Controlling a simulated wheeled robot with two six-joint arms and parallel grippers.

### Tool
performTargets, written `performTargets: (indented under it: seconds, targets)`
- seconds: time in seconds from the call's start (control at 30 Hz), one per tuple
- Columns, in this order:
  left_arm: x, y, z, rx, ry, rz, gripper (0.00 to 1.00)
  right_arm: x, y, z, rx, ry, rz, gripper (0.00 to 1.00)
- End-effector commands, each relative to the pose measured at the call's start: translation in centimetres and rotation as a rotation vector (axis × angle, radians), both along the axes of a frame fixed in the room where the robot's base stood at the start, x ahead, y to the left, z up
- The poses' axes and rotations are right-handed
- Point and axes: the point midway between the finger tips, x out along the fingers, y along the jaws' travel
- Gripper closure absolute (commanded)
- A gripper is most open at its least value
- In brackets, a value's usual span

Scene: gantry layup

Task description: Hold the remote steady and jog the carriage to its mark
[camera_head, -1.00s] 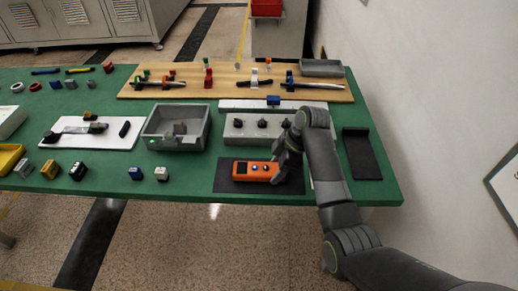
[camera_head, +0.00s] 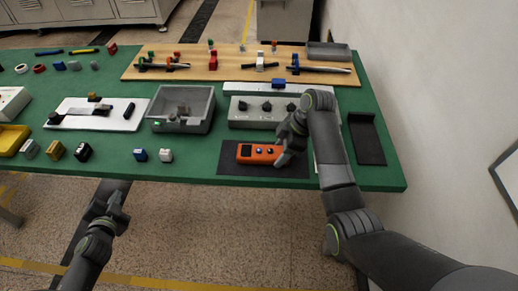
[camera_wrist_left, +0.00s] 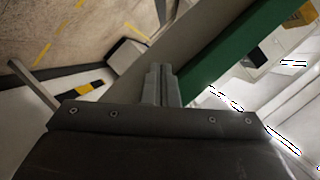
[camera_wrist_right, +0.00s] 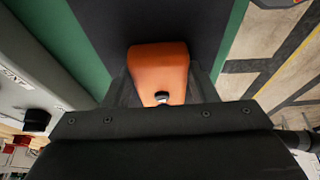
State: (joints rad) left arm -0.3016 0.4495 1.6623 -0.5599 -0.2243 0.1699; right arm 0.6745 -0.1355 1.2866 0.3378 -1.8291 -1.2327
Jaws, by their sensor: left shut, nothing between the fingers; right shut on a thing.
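The orange remote (camera_head: 260,154), with a dark screen and two pale buttons, lies flat on a black mat (camera_head: 229,163) at the table's front edge. My right gripper (camera_head: 286,153) is shut on its right end; the right wrist view shows the remote (camera_wrist_right: 158,72) between the fingers. A blue block (camera_head: 278,84) sits on a white rail (camera_head: 245,89) behind a grey box with knobs; it may be the carriage. I cannot make out its mark. My left gripper (camera_head: 119,194) is shut and empty, in front of the table edge; its closed fingers show in the left wrist view (camera_wrist_left: 160,80).
The grey knob box (camera_head: 237,116) stands behind the remote. A grey open bin (camera_head: 157,107) is to its left, then a white board (camera_head: 75,122) with dark parts. Small blocks line the front edge. A black tray (camera_head: 367,140) lies at the right, near the wall.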

Motion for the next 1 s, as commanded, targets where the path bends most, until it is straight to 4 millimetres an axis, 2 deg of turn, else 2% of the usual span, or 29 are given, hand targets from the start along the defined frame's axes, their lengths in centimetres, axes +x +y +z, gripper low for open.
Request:
performTargets:
  seconds: [0.03, 0.2, 0.27, 0.57, 0.77, 1.0]
  targets:
    - [0.7, -0.4, 2.4, 0.031, -0.044, -0.029, 1.0, 0.0, 0.0, 0.1, 0.001, -0.001, 0.001, 0.78]
    - [2.3, -2.1, 9.4, 0.124, -0.172, -0.113, 1.0, 0.0, 0.0, 0.1, 0.001, -0.001, 0.001, 0.78]
    - [3.5, -2.0, 9.3, 0.124, -0.16, -0.104, 1.0, 0.0, 0.0, 0.0, 0.001, -0.001, 0.001, 0.78]
    - [8.5, -3.2, 11.6, 0.163, -0.128, -0.151, 1.0, 0.0, 0.0, 0.1, 0.001, -0.001, 0.001, 0.78]
    - [11.8, -5.0, 13.5, 0.192, -0.108, -0.236, 1.0, 0.0, 0.0, 0.1, 0.001, -0.001, 0.001, 0.78]
    - [15.4, -8.4, 16.8, 0.236, -0.116, -0.391, 1.0, 0.0, 0.0, 0.1, 0.001, -0.001, 0.001, 0.78]
